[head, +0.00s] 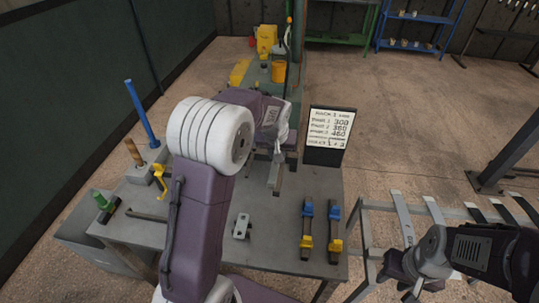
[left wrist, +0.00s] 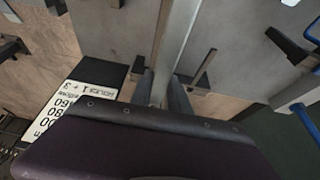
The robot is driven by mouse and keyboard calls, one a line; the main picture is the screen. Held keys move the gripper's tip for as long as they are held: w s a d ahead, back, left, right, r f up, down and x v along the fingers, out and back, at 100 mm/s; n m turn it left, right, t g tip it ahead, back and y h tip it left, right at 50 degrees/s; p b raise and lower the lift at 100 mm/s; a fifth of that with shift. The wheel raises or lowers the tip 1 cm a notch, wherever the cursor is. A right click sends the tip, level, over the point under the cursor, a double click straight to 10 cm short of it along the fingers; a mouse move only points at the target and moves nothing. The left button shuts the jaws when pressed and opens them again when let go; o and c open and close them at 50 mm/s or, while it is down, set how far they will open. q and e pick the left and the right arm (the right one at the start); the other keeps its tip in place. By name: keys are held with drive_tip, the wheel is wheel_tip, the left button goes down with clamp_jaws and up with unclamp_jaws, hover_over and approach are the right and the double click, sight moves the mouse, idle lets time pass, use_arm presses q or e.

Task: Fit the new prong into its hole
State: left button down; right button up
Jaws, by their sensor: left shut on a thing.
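My left gripper (left wrist: 163,98) is shut on a long flat grey metal strip, likely the prong (left wrist: 174,45), in the left wrist view. In the head view my left arm reaches over the grey workbench (head: 275,255), and a grey bar (head: 274,177) shows below its hand, over the bench's back part. The left fingertips are mostly hidden there by the arm. I cannot make out the hole for the prong. My right gripper (head: 405,283) is at the lower right, beside the bench and near a metal rack; its fingers are too unclear to tell open from shut.
Two blue-and-yellow clamps (head: 306,230) (head: 334,231) and a small metal bracket (head: 242,226) lie on the bench. A black-framed sign (head: 329,135) stands behind. A rack with strips (head: 402,217) is at right.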

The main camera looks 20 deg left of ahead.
sight(275, 168)
use_arm(q)
drive_tip(key=shift+r, duration=0.1)
drive_tip(key=c, duration=1.9)
unclamp_jaws()
clamp_jaws()
drive_tip(key=shift+s+d+b, duration=0.15)
drive_tip(key=shift+s+b, duration=0.15)
drive_tip(key=shift+s, duration=0.05)
drive_tip(key=shift+s+d+b, duration=0.2)
drive_tip(key=shift+s+b, duration=0.1)
drive_tip(key=shift+s, duration=0.45)
drive_tip(key=shift+s+d+b, duration=0.15)
drive_tip(key=shift+s+b, duration=0.15)
drive_tip(key=shift+s, duration=0.45)
drive_tip(key=shift+s+d+b, duration=0.2)
drive_tip(key=shift+s+b, duration=0.1)
drive_tip(key=shift+s, duration=0.85)
